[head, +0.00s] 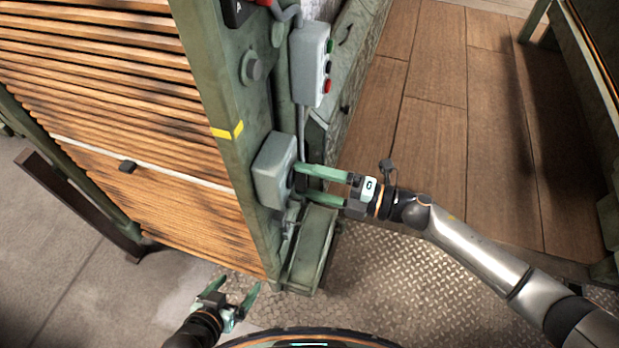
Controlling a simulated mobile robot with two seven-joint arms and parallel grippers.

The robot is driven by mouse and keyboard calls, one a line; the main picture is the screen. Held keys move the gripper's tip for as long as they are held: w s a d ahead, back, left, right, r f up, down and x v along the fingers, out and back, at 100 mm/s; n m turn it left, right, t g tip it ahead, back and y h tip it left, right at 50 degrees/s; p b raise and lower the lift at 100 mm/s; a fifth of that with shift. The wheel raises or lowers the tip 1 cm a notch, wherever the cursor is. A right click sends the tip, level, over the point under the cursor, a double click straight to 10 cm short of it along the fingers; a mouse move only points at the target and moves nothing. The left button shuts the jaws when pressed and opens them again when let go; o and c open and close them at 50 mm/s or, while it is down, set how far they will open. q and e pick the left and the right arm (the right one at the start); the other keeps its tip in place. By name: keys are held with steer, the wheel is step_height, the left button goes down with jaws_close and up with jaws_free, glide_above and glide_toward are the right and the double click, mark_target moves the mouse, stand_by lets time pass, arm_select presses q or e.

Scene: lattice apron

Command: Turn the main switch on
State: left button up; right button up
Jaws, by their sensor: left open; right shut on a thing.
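A grey switch box (270,172), seemingly the main switch, is fixed low on the green post of the frame. My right gripper (302,182) reaches it from the right, with its green fingers at the box's right face. It is shut on a part there, seemingly the switch's handle. The handle itself is mostly hidden by the fingers and the box edge, so I cannot tell its position. My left gripper (236,288) is open and empty, low at the front, apart from the post.
A grey button box (309,62) with green, dark and red buttons is above the switch box. A stack of wooden slats (110,100) fills the left. A green post (225,100) with yellow tape stands between. Wooden floor (460,130) lies open at right.

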steer(key=o, duration=1)
steer(key=shift+o, duration=0.4)
arm_select(q)
steer(key=shift+w, duration=0.1)
steer(key=shift+d, duration=0.1)
arm_select(e)
steer(key=shift+d, duration=0.15)
arm_select(q)
steer(key=shift+w+d+f+b, duration=0.25)
steer(key=shift+w+d+b, duration=0.15)
steer(key=shift+b, duration=0.3)
arm_select(e)
steer(key=v, duration=1.2)
arm_select(q)
steer(key=shift+s, duration=0.15)
arm_select(e)
steer(key=shift+s+d, duration=0.1)
